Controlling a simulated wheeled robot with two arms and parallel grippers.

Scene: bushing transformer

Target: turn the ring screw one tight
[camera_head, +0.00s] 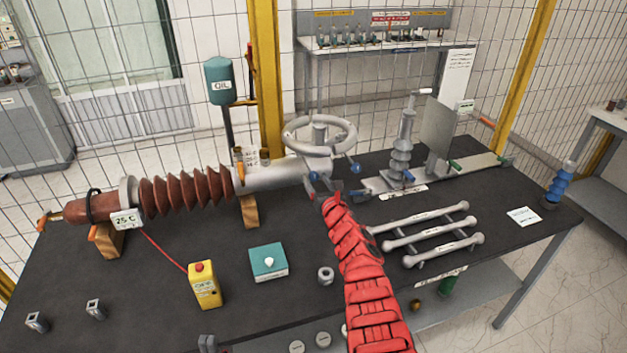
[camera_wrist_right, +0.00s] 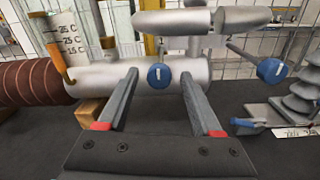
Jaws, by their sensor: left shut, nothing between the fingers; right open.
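Two blue round screw heads with white marks show at the grey cylinder end of the bushing: one (camera_wrist_right: 160,76) below the handwheel and another (camera_wrist_right: 270,70) to its right. In the head view a blue head (camera_head: 354,168) shows right of the handwheel (camera_head: 318,135). My right gripper (camera_head: 325,183) is open at the cylinder; in the wrist view its fingers (camera_wrist_right: 160,78) stand either side of the first blue head, with no clear contact. My left gripper (camera_head: 207,343) is shut and empty at the bottom edge.
The brown ribbed bushing (camera_head: 185,190) lies on wooden blocks on the dark table (camera_head: 150,310). A yellow box (camera_head: 204,286), a teal box (camera_head: 268,262) and a nut (camera_head: 325,275) stand in front. Grey bars (camera_head: 430,236) lie at right, with an upright grey insulator (camera_head: 402,150) behind them.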

